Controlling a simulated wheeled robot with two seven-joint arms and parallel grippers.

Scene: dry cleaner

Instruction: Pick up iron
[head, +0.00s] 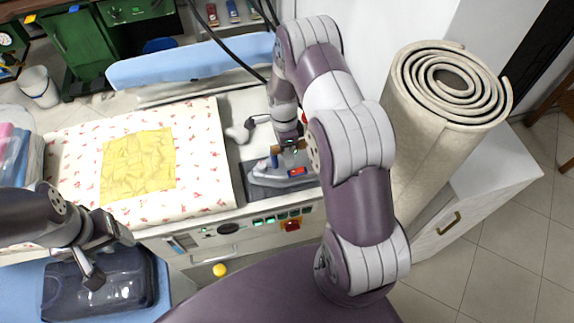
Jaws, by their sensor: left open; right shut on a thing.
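The iron (284,172), grey with blue and red parts, is on a dark grey rest pad (262,190) at the right end of the ironing station. My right gripper (289,153) reaches down from above and is shut on the iron. The arm and gripper hide part of the iron, and I cannot tell whether it still touches the pad. My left gripper (108,263) is open and empty at the lower left, above a dark transparent case.
A yellow cloth (138,164) lies on the flower-patterned ironing surface (208,150). Buttons line the station's front panel (220,230). The dark transparent case (125,295) is at the lower left. A rolled carpet (425,130) stands right of my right arm, beside a white cabinet (485,190).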

